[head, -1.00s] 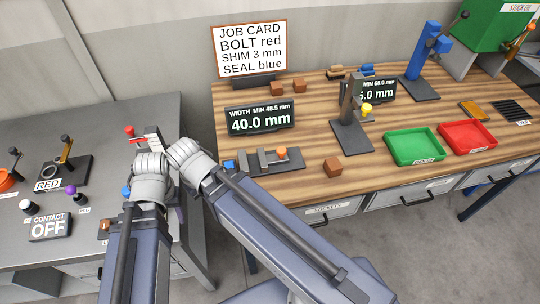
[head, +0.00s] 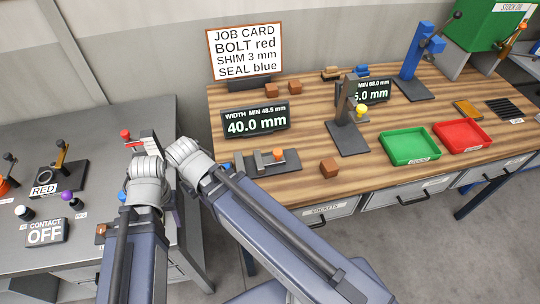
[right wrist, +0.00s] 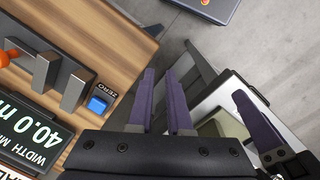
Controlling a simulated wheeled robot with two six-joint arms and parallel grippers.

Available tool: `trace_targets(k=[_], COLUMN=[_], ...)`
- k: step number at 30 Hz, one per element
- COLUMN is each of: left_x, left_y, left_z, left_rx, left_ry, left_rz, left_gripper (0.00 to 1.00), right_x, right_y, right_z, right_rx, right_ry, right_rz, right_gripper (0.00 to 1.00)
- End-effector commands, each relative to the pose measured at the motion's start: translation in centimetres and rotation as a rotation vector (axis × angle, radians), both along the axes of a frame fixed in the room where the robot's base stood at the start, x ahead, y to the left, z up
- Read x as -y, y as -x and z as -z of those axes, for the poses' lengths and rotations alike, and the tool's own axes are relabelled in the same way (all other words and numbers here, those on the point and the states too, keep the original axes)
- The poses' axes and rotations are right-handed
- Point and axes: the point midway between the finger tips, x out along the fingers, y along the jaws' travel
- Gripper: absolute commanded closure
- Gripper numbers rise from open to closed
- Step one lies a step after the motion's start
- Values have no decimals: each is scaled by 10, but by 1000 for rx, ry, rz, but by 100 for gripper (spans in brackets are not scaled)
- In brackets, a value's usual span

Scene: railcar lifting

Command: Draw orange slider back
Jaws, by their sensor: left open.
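The orange-knobbed slider (head: 278,154) sits on a dark fixture with upright grey jaws, at the front left of the wooden bench. In the right wrist view, its orange knob (right wrist: 9,57) shows at the left edge beside the jaws. My right gripper (right wrist: 160,72) is open and empty, pointing past the bench edge over the floor, apart from the fixture. In the head view its fingers are hidden behind my wrist. My left gripper (head: 176,212) is mostly hidden below its wrist by the grey bench's right edge; it is open. A purple finger (right wrist: 257,123) of it shows in the right wrist view.
A blue ZERO button (right wrist: 99,103) is next to the fixture. Behind it stands a 40.0 mm width display (head: 257,120). A brown block (head: 328,167) lies to its right. The grey bench (head: 90,130) holds several knobs and levers. A gap separates the benches.

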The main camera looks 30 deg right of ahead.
Motion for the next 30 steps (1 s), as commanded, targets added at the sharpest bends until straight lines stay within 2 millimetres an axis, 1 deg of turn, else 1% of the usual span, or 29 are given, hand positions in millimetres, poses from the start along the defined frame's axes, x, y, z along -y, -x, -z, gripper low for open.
trace_targets(k=[1,2,5,6,8,9,11,12,14,15,18,21,24,30], left_x=[0,0,0,0,0,0,0,0,0,0,0,0,0,0], left_y=[0,0,0,0,0,0,0,0,0,0,0,0,0,0], left_z=[-7,-9,-21,-26,-32,-36,-42,-45,-49,-52,-57,-59,-60,-58], left_rx=[0,0,0,0,0,0,0,0,0,0,0,0,0,0], left_ry=[0,0,0,0,0,0,1,1,1,1,1,1,1,1], left_rz=[0,0,-1,-1,-2,-2,-2,-2,-3,-3,-3,-3,-3,-3], left_gripper=[50,50,50,50,50,50,50,50,50,50,50,50,50,50], right_x=[12,20,59,78,107,126,155,174,199,215,245,265,273,275], right_y=[-11,-17,-41,-50,-62,-69,-77,-80,-84,-86,-87,-86,-86,-85], right_z=[-6,-9,-20,-25,-31,-35,-41,-44,-48,-51,-55,-58,-59,-57], right_rx=[4,8,23,30,40,47,56,62,70,74,83,89,92,92], right_ry=[-4,-7,-19,-24,-32,-38,-45,-48,-54,-58,-64,-68,-70,-70], right_rz=[67,117,333,432,578,673,808,891,1007,1074,1210,1294,1334,1342], right_gripper=[76,73,62,57,50,46,39,35,28,26,26,26,26,26])
